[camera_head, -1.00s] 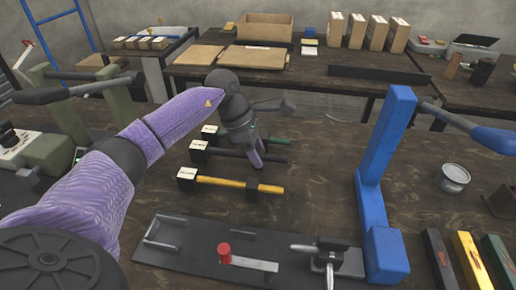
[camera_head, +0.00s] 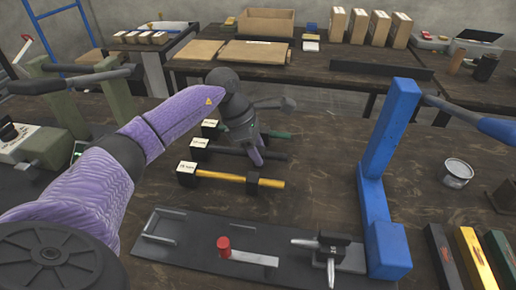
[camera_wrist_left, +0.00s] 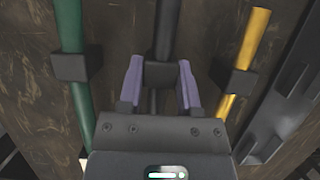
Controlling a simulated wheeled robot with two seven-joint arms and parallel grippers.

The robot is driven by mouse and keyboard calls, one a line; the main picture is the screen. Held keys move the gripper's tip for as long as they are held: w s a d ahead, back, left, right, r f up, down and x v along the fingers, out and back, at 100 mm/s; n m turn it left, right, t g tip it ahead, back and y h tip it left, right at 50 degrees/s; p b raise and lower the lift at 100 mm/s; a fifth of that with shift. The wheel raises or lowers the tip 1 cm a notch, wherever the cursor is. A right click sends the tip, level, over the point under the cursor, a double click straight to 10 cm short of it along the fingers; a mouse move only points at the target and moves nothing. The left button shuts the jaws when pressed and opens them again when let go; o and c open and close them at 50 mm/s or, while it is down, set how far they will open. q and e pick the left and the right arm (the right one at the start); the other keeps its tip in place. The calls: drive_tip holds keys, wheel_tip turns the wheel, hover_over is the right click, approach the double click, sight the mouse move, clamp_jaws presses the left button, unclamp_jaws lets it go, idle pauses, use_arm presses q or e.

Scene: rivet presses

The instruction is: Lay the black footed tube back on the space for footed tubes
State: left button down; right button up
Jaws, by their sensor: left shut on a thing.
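The black footed tube (camera_head: 222,149) lies in a row between the green tube (camera_head: 280,134) and the yellow tube (camera_head: 228,177). My left gripper (camera_head: 257,157) is over its right part, pointing down. In the left wrist view the two purple fingers (camera_wrist_left: 160,85) are on either side of the black tube's foot (camera_wrist_left: 162,73), and the black tube (camera_wrist_left: 168,25) runs up from it. The gripper is shut on this tube. I cannot tell whether its feet touch the table. The labelled block (camera_head: 198,143) stands at the tube's left end. My right gripper is not in view.
The green and yellow tubes lie close on either side of the gripper. A dark plate (camera_head: 190,248) with a red-knobbed lever (camera_head: 223,250) lies in front. A blue press frame (camera_head: 388,150) stands to the right, near a metal can (camera_head: 457,174). The table (camera_head: 325,175) between tubes and press is clear.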

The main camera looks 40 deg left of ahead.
use_arm(q)
drive_tip(key=shift+c, duration=1.8)
unclamp_jaws()
drive_tip(key=shift+o, duration=0.8)
drive_tip(key=p+v, duration=0.3)
drive_tip(key=v, duration=0.6)
drive_tip(key=shift+r, duration=0.25)
drive_tip(key=shift+a+r, duration=0.15)
drive_tip(key=shift+r, duration=0.05)
drive_tip(key=shift+s, duration=0.1)
